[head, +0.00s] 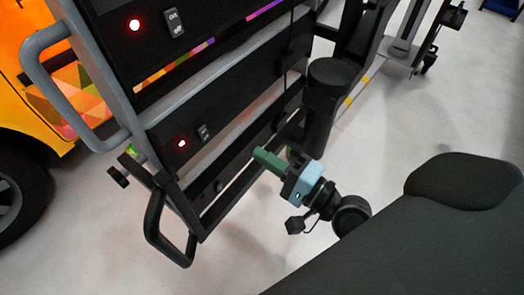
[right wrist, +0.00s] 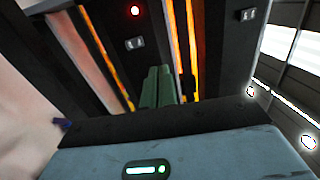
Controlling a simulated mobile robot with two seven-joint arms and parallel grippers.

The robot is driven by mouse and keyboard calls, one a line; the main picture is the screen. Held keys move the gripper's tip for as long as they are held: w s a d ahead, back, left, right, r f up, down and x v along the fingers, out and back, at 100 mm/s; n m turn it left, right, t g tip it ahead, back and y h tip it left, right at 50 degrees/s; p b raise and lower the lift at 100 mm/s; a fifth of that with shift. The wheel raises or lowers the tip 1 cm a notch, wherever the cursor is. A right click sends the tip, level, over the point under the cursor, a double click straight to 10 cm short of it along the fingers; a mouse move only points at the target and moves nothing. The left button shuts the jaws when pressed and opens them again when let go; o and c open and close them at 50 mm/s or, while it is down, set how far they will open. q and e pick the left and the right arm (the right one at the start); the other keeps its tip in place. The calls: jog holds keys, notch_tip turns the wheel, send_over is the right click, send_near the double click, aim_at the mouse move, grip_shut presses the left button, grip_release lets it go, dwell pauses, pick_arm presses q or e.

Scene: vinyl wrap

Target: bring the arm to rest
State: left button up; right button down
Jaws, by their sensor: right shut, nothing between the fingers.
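My right gripper (head: 260,155) is in the middle of the head view, with green fingers on a light blue and black body. Its fingers point up and left, toward a black panelled rack (head: 220,75). In the right wrist view the green fingers (right wrist: 158,75) lie together, shut, with nothing held. The rack's panels and a red light (right wrist: 134,10) show beyond them. I cannot tell the exact gap between fingertips and rack. My left gripper is in neither view.
The rack has red lights (head: 134,25), switches (head: 174,22) and grey and black handles (head: 165,240). An orange vehicle (head: 40,60) with a dark wheel (head: 20,190) stands at the left.

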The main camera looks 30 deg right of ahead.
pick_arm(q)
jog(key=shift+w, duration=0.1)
